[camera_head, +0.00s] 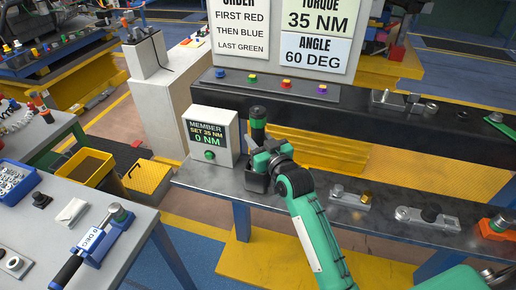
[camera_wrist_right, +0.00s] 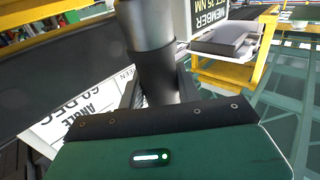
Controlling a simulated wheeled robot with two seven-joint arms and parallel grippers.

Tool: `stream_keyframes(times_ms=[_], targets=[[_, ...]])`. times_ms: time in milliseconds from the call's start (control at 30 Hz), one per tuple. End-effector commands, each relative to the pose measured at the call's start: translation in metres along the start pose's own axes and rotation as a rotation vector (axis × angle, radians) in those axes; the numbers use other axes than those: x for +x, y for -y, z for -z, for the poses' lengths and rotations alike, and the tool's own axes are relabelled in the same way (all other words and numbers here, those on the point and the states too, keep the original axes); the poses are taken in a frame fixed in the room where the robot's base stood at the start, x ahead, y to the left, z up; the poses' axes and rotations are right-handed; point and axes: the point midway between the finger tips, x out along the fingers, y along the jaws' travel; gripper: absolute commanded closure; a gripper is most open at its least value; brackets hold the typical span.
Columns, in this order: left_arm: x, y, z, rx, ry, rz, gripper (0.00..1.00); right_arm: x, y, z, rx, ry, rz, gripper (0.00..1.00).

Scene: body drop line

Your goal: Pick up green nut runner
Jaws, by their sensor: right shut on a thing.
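In the right wrist view the tool shows as a grey and black cylinder (camera_wrist_right: 155,70) between the fingers of my right gripper (camera_wrist_right: 158,92). The tool's lower end is hidden by the gripper, so I cannot tell whether it touches the bench. My left gripper is not in view.
The display box (camera_head: 213,140) reads "MEMBER SET 35 NM, 0 NM". A sign board (camera_head: 240,62) stands behind. Metal parts (camera_head: 425,217) lie along the dark bench to the right.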

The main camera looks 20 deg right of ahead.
Motion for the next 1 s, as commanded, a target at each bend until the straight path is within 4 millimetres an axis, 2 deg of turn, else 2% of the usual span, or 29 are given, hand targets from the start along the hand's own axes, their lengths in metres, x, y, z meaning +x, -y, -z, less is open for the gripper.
stream_keyframes(times_ms=[33,600,800,1000], targets=[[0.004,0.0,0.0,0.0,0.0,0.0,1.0,0.0,0.0,0.012,-0.001,-0.012,-0.001,1.0],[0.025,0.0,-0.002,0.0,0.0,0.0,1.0,0.0,0.0,0.126,-0.001,-0.011,-0.001,1.0],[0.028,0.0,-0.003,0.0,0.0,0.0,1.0,0.0,0.0,0.15,-0.001,-0.009,-0.001,1.0],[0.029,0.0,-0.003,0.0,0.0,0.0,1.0,-0.001,0.0,0.159,0.0,-0.007,-0.001,1.0]])
